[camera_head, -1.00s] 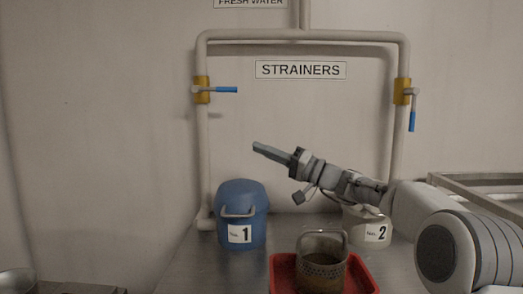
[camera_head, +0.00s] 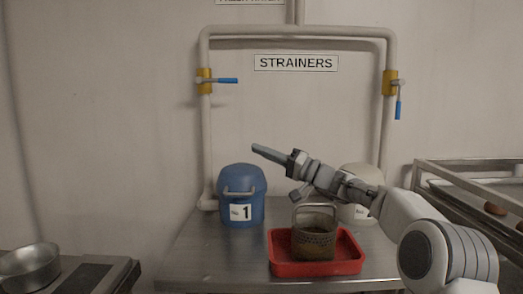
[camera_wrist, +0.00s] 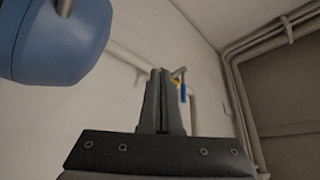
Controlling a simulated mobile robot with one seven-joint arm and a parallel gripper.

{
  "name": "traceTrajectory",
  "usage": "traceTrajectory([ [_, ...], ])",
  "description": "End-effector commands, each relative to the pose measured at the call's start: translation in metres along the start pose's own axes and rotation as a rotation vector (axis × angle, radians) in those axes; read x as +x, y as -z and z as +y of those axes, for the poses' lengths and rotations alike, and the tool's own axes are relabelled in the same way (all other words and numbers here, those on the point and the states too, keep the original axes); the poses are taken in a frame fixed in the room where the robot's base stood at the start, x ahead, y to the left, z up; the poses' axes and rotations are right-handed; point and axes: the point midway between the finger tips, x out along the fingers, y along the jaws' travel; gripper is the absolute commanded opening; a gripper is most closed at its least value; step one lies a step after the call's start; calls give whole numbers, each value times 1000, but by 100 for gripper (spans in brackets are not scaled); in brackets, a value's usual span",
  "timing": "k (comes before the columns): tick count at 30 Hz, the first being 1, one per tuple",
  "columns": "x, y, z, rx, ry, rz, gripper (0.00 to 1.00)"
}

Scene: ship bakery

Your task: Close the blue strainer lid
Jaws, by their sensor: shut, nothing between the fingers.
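The blue strainer (camera_head: 256,211) stands upright on the metal table, with a "No. 1" label on its front. Its domed blue lid (camera_head: 243,174) sits over the body and looks down; I cannot tell whether it is fully seated. A grey bar handle crosses its front. My gripper (camera_head: 256,149) is shut and empty, pointing left in the air just above the lid's upper right, with no clear contact. In the wrist view my shut fingers (camera_wrist: 163,72) point toward the wall and pipes, and a rounded blue part of the strainer (camera_wrist: 62,45) fills the upper left.
A red tray (camera_head: 316,268) holding a perforated strainer basket (camera_head: 315,245) sits at the table front. A pale second strainer (camera_head: 360,174) stands behind my arm. Pipes with blue-handled valves (camera_head: 227,81) run along the wall. A metal rack (camera_head: 470,165) stands right, a pan (camera_head: 30,268) left.

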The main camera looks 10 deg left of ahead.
Motion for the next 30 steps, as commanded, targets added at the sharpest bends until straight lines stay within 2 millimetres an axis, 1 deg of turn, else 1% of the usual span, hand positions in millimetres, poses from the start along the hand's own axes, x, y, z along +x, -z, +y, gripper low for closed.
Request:
traceTrajectory([
  [6, 0, 0, 5, 0, 0, 1, 0],
  [24, -1, 0, 6, 0, 0, 1, 0],
  [27, -6, 1, 6, 0, -1, 2, 0],
  [30, -18, 2, 6, 1, -4, 3, 0],
])
